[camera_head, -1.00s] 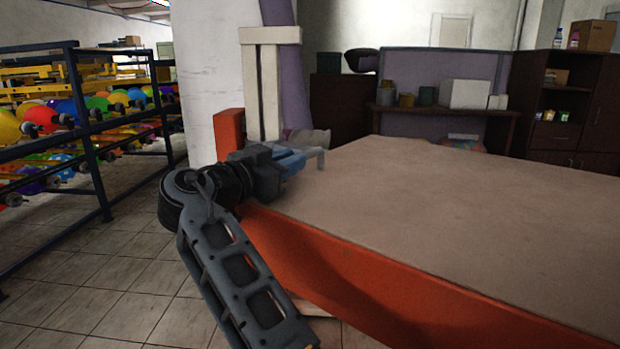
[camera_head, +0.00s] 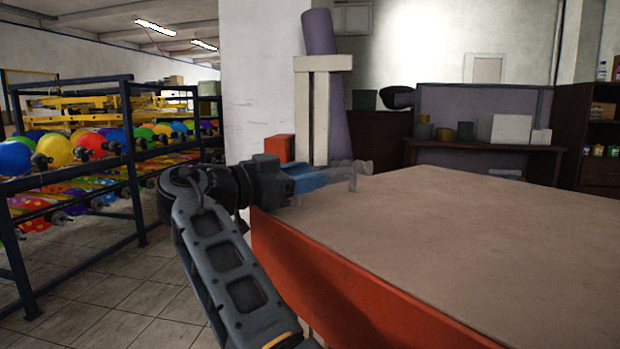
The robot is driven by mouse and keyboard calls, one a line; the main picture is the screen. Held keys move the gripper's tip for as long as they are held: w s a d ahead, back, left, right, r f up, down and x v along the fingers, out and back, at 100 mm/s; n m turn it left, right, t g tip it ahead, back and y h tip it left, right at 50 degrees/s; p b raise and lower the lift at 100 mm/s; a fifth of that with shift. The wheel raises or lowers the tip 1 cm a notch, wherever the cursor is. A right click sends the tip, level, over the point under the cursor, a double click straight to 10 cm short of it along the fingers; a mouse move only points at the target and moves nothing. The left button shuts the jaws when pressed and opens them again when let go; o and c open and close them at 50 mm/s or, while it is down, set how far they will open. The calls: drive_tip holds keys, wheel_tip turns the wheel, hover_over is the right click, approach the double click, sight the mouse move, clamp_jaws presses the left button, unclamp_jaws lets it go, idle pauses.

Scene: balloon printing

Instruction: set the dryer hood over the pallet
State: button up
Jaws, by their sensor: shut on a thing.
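I cannot make out a pallet or a whole hood for certain.
A balloon rack (camera_head: 132,150) with dark blue posts stands to the left. A pale post (camera_head: 313,110), with a purple roll (camera_head: 318,32) behind it, rises beyond the table's left end. A desk with boxes (camera_head: 505,129) stands at the back. The tabletop is clear.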

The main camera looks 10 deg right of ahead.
drive_tip(key=shift+o, duration=0.3)
drive_tip(key=shift+d+f, duration=0.1)
drive_tip(key=v, duration=0.7)
drive_tip(key=shift+s+a+b, duration=0.2)
drive_tip(key=shift+a+b, duration=0.15)
